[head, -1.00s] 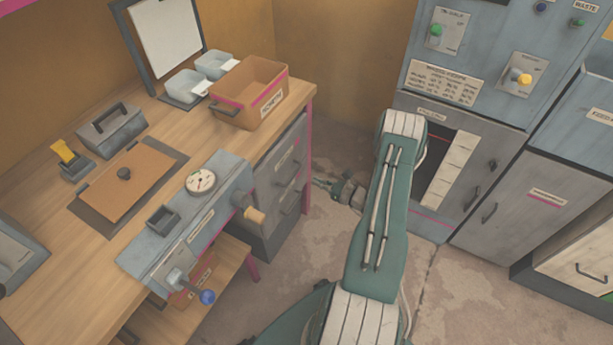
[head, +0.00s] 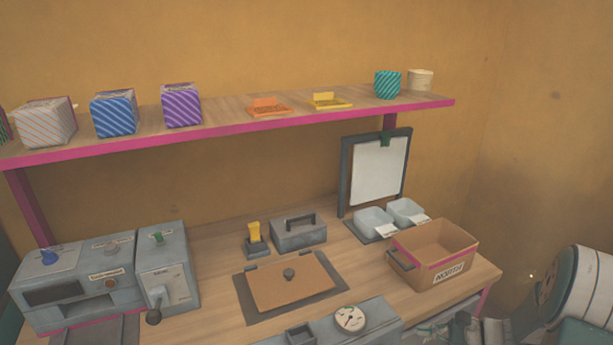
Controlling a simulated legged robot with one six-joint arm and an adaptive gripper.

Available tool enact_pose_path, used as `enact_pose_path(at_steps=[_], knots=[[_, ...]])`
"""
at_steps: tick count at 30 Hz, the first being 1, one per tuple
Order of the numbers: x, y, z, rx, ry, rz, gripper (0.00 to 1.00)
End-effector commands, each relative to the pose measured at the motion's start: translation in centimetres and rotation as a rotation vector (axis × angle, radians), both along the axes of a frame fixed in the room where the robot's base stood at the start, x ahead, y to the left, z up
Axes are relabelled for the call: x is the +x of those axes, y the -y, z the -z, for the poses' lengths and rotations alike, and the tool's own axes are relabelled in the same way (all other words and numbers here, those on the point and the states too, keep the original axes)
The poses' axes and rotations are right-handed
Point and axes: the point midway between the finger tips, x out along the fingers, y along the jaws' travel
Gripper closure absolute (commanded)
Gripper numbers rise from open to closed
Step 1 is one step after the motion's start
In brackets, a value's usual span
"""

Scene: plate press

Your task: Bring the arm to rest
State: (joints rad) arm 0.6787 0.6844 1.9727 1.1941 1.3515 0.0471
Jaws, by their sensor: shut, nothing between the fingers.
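My gripper (head: 432,328) shows at the bottom edge in the head view, just in front of the brown box and the table's right front corner. It is shut with nothing held, pointing left, and its lower part is cut off by the frame. My green and white arm (head: 585,290) shows at the bottom right, folded close to the camera and partly out of view.
The wooden table (head: 215,260) holds a brown box (head: 425,265), a cork-coloured lid plate (head: 290,285), a gauge unit (head: 350,318) and a grey machine (head: 75,285). A shelf (head: 225,128) with several packages runs along the wall above. A clipboard stand (head: 375,170) stands behind.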

Motion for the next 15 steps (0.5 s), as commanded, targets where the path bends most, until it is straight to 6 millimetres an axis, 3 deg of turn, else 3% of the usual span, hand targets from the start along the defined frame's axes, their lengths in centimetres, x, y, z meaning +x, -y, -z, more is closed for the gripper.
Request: enact_pose_path(at_steps=[1,6,15], knots=[[-0.4,-1.3,-1.6,-0.056,0.017,-0.059,1.0],[-2.4,-5.1,-5.5,-0.241,0.067,-0.247,1.0],[-7.4,-9.9,-11.0,-0.585,0.196,-0.546,1.0]])
